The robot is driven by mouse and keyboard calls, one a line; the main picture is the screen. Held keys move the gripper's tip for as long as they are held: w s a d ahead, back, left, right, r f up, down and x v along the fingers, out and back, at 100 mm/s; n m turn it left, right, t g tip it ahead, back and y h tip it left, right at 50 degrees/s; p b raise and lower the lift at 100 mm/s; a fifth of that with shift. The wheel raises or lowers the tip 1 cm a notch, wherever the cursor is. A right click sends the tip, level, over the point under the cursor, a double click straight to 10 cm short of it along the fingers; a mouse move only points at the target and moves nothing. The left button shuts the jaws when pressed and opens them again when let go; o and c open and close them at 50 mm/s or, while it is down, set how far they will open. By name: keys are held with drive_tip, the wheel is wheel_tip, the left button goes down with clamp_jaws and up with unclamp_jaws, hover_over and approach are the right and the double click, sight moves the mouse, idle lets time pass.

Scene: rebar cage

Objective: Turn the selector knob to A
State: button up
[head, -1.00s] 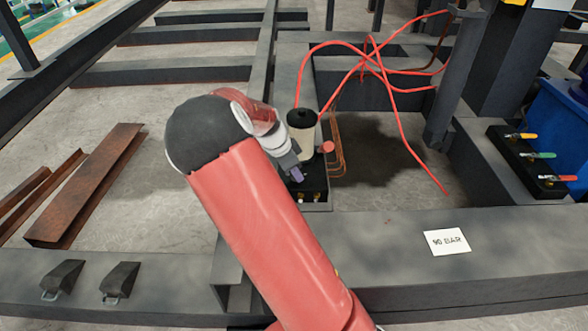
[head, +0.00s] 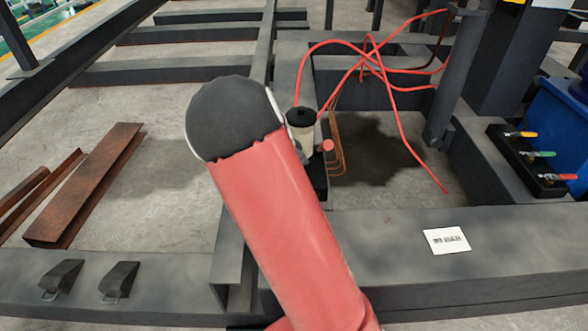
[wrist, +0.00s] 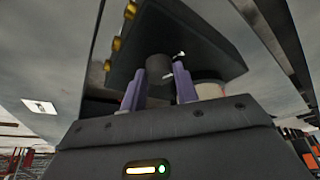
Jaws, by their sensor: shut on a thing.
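The selector knob (wrist: 159,67) is a dark round cylinder on the underside-facing face of a black box (wrist: 205,45) in the wrist view. My gripper (wrist: 159,84) has two purple fingers, one on each side of the knob, shut on it. A small white mark shows just right of the knob; I cannot read any letter or tell which position is selected. In the head view my red arm hides the gripper and the knob. Only part of the box (head: 320,185) shows past the arm, beside the pale canister with a black cap (head: 302,117).
Red hoses (head: 345,48) loop behind the canister, with copper pipes (head: 338,150) beside it. A valve block (head: 530,160) with coloured levers stands at right. A white label (head: 447,241) lies on the front beam (head: 520,230). Rusty steel channels (head: 88,185) lie at left.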

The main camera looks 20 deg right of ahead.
drive_tip(key=o, duration=1)
drive_tip(key=p+v, duration=0.1)
drive_tip(key=v, duration=0.6)
drive_tip(key=shift+a+r+p, duration=0.15)
drive_tip(key=shift+r+p, duration=0.2)
drive_tip(key=shift+s, duration=0.1)
